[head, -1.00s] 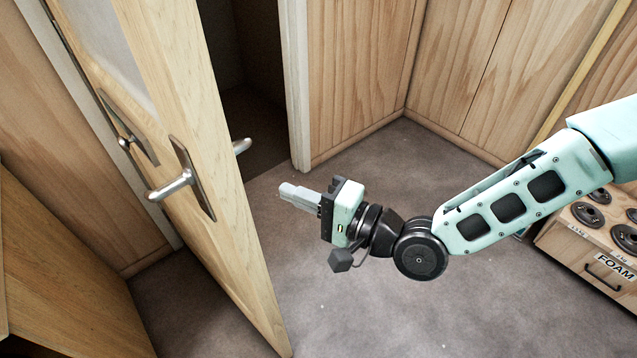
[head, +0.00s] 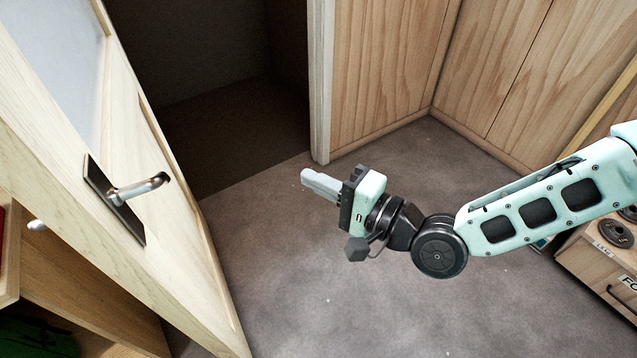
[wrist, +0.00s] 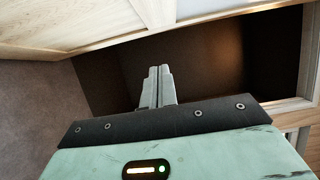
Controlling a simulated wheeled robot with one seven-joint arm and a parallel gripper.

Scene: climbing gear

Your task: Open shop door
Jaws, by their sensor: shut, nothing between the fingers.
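The shop door (head: 150,210) is a light wooden door with a glass panel, standing wide open at the left of the head view. Its metal lever handle (head: 140,188) sits on a dark plate on the face turned towards the doorway. My gripper (head: 305,176) is shut and empty in front of the dark doorway (head: 225,115), to the right of the door and apart from it. In the wrist view its closed fingers (wrist: 158,72) point at the dark opening, and part of a wooden surface (wrist: 100,22) shows along the top.
The white door frame (head: 320,80) and wood-panelled wall (head: 390,60) stand right of the opening. A wooden box with weight plates (head: 612,235) is at the right edge. Wooden furniture (head: 90,300) stands behind the door at lower left. Grey floor (head: 330,290) between is clear.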

